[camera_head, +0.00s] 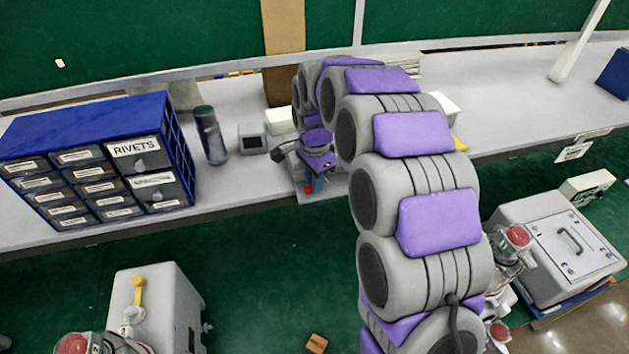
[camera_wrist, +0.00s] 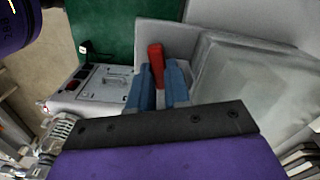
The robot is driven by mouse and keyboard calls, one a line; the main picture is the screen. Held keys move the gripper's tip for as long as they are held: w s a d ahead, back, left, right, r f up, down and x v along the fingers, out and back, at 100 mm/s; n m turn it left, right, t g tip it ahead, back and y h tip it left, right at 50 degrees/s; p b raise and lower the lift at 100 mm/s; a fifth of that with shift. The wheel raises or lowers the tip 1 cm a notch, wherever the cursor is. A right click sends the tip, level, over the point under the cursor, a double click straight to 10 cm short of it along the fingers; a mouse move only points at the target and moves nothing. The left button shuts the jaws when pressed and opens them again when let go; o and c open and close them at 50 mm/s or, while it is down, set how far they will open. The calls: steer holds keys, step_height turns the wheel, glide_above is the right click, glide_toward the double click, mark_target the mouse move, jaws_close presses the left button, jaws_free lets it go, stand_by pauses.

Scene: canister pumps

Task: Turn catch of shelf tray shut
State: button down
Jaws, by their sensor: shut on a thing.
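In the wrist view a red catch (camera_wrist: 156,62) stands up between the two blue fingers of my gripper (camera_wrist: 159,84). The fingers are shut on its lower part, and its top shows above them. A pale grey surface with a raised edge (camera_wrist: 180,34), seemingly the shelf tray, lies right behind the catch. In the head view my gripper (camera_head: 312,184) is at the front edge of the shelf, with a small spot of red at its tip. My arm hides much of the tray there, and I cannot tell how far the catch is turned.
A blue drawer cabinet (camera_head: 95,120) labelled RIVETS stands on the shelf at left. A dark cylinder (camera_head: 210,135) and a small grey box (camera_head: 252,138) stand between it and my gripper. Below are grey machines, one with a yellow handle (camera_head: 138,290).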

steer(key=n, duration=0.3)
steer(key=shift+w+n+b, duration=0.15)
steer(key=shift+n+b, duration=0.15)
steer(key=shift+n, duration=0.1)
steer(key=n, duration=0.3)
steer(key=shift+w+a+r+n, duration=0.1)
steer(key=shift+r+n, duration=0.05)
steer(key=shift+n, duration=0.15)
steer(key=n, duration=0.3)
steer(key=shift+a+b, duration=0.1)
steer(key=shift+b, duration=0.3)
steer(key=shift+n, duration=1.8)
steer(key=c, duration=1.5)
jaws_free()
steer(key=shift+o, duration=0.7)
steer(key=shift+w+a, duration=0.1)
steer(key=shift+a, duration=0.05)
